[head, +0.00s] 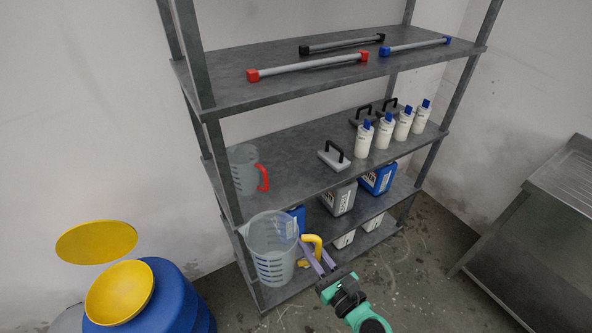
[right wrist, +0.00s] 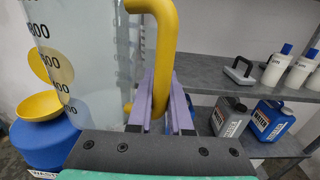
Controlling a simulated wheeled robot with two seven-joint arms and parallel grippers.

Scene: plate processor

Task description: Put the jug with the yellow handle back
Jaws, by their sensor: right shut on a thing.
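The clear jug (head: 272,250) with the yellow handle (head: 312,244) is held in front of the shelf unit, near the left end of its middle shelf. My right gripper (head: 313,260) is shut on the yellow handle. In the right wrist view the fingers (right wrist: 173,108) close around the yellow handle (right wrist: 163,50), and the jug's graduated wall (right wrist: 85,60) fills the left. The jug looks upright. A similar jug with a red handle (head: 243,168) stands on the middle shelf, behind it. My left gripper is not in view.
The middle shelf (head: 290,180) also holds several white bottles with blue caps (head: 384,131) and black-handled scrapers or pads (head: 334,156). Canisters (head: 377,178) stand below. A blue drum with a yellow funnel (head: 120,292) is at left, a metal table (head: 540,215) at right.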

